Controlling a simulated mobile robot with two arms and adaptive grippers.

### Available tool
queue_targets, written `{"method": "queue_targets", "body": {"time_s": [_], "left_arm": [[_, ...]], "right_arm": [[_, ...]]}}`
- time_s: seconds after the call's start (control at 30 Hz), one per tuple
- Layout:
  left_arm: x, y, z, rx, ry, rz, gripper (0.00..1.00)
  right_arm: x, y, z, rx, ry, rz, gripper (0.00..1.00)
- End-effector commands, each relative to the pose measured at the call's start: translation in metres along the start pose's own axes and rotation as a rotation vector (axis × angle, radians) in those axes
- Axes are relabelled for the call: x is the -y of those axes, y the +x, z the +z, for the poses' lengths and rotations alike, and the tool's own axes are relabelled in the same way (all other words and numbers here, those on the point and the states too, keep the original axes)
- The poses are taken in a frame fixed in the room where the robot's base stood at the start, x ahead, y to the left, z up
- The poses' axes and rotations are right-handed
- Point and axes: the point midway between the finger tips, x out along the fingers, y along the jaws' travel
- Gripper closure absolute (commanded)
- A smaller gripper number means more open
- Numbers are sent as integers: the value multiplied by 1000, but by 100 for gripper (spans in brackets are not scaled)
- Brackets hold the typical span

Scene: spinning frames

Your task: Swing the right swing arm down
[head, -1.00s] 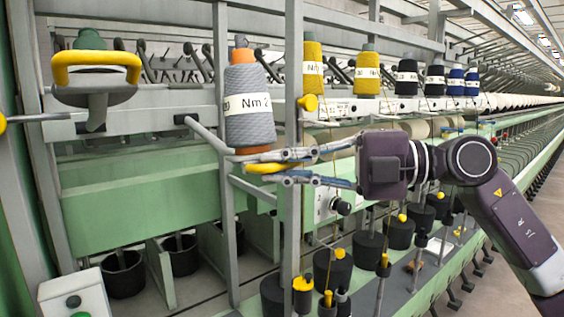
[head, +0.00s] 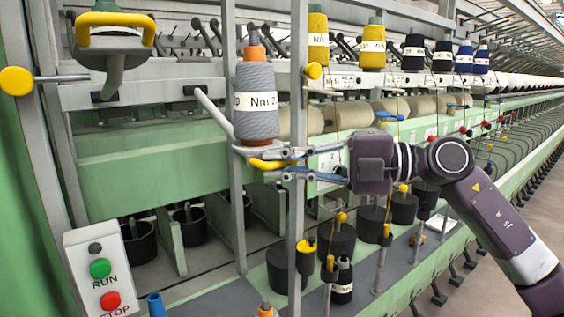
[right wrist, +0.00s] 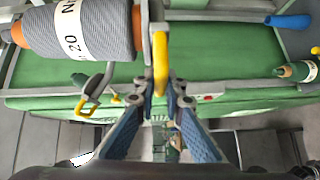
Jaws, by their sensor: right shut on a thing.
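The right swing arm (head: 215,110) is a grey bar sloping down to the right from its pivot. It carries an upright grey yarn cone (head: 256,126) with an orange tip. Its yellow handle (head: 272,163) sticks out below the cone. My right gripper (head: 292,163) is shut on that handle, coming from the right. In the right wrist view the handle (right wrist: 160,65) lies between the fingertips, and the cone (right wrist: 75,30) is at the upper left. The left swing arm's yellow handle (head: 115,19) is at the upper left, higher up. My left gripper is not in view.
Grey posts (head: 297,200) stand close to the handle and gripper. A RUN/STOP box (head: 98,272) is at the lower left. Yellow, black and blue cones (head: 372,48) line the back. A green beam (head: 150,165) runs behind, with dark cans (head: 190,225) below.

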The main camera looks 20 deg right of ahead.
Motion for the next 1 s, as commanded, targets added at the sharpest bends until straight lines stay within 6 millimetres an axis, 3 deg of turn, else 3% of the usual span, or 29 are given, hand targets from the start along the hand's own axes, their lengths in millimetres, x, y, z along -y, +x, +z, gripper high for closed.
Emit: {"method": "queue_targets", "body": {"time_s": [0.07,0.1,0.23,0.57,0.77,1.0], "left_arm": [[0,0,0,0,0,0,60],[0,0,0,0,0,0,60],[0,0,0,-1,0,0,60],[2,0,-2,-3,0,-2,60],[0,0,-1,-2,0,0,60],[0,0,-1,-2,0,0,60]], "right_arm": [[2,0,-1,-2,1,-5,100],[2,0,-1,-2,1,-5,87],[1,0,0,-1,1,-4,73],[0,-3,0,1,0,-2,73],[2,-30,2,5,2,-4,73],[2,-82,2,6,4,-5,73]]}}
